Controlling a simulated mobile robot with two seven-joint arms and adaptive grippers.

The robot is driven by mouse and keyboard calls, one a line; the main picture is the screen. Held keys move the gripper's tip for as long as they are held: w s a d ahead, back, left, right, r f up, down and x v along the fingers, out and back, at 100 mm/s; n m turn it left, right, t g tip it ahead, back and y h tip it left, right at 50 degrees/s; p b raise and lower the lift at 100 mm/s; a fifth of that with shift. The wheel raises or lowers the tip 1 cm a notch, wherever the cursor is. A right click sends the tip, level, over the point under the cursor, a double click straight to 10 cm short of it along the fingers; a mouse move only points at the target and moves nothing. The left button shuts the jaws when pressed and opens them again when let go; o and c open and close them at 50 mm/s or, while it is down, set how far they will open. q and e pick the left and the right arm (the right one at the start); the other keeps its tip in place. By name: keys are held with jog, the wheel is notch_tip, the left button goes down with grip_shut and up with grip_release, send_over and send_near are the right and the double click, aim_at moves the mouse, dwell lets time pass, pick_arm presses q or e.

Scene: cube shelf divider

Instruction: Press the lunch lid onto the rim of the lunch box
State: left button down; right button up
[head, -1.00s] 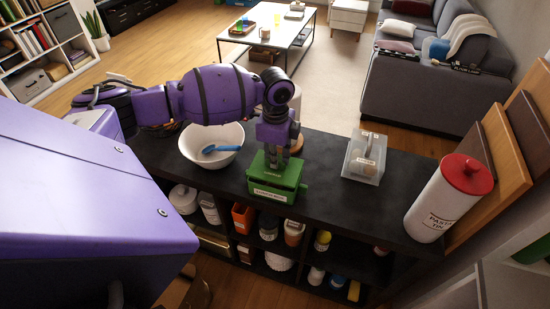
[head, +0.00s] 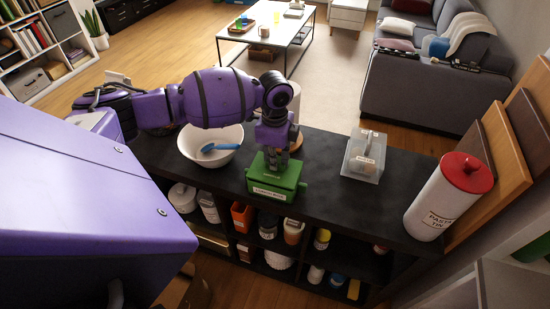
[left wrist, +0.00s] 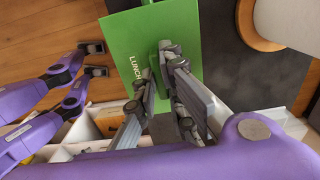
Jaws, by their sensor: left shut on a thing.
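The green lunch box (head: 269,193) stands on the black shelf top, its label facing front. The green lunch lid (head: 287,177) is over the top of the box and looks about level. I cannot tell whether it is fully seated on the rim. My left gripper (head: 275,163) points down from above and is shut on the lid's middle. In the left wrist view the lid (left wrist: 125,45) shows as a green panel with "LUNCH" lettering, and the fingers (left wrist: 165,75) are close together over it.
A white bowl (head: 190,150) with a blue utensil stands left of the box. A clear bin (head: 364,158) is to the right, and a red-lidded pasta tin (head: 443,205) is farther right. The shelf top between box and bin is clear.

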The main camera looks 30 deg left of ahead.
pick_arm(q)
jog(key=shift+f, duration=0.2)
pick_arm(e)
jog(key=shift+w, duration=0.1)
pick_arm(q)
jog(key=shift+f, duration=0.3)
pick_arm(e)
jog(key=shift+w+a, duration=0.15)
jog(key=shift+w, duration=0.1)
pick_arm(q)
jog(key=c, duration=1.8)
grip_release()
jog(key=shift+o, duration=0.2)
pick_arm(e)
jog(key=shift+s+a, duration=0.1)
jog(key=shift+s, duration=0.05)
jog(key=shift+s, duration=0.1)
pick_arm(q)
jog(key=shift+r, duration=0.1)
